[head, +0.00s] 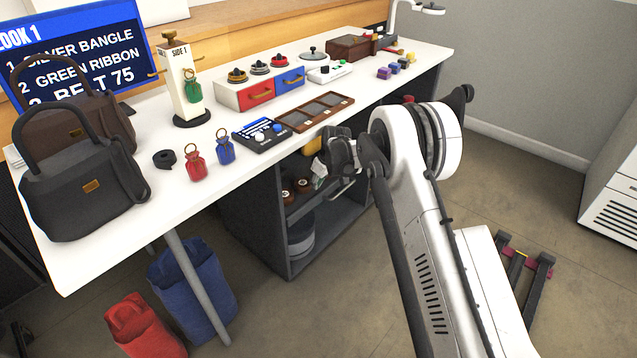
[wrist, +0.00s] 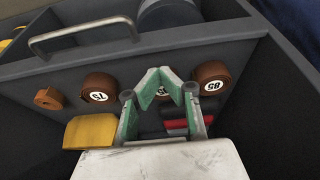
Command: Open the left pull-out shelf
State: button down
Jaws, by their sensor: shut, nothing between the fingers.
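The left pull-out shelf shows in the wrist view as a dark grey tray with a grey panel (wrist: 150,51) along its upper side. A silver bar handle (wrist: 80,37) is at this panel; the handle also shows in the head view (head: 344,188), under the table. Brown rolls, some with white number labels (wrist: 99,88), a yellow item (wrist: 90,132) and a red and black stack lie in the shelf. My gripper (wrist: 166,76) is shut and empty, over the shelf's contents and apart from the handle. My arm partly hides the shelf in the head view (head: 340,150).
A grey round container (head: 300,238) stands in the cabinet below the shelf. Red and blue sacks (head: 193,285) stand left. Floor in front is partly free.

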aim_at(312, 195)
jog(key=shift+b+x, duration=0.7)
jog(key=shift+x, duration=1.8)
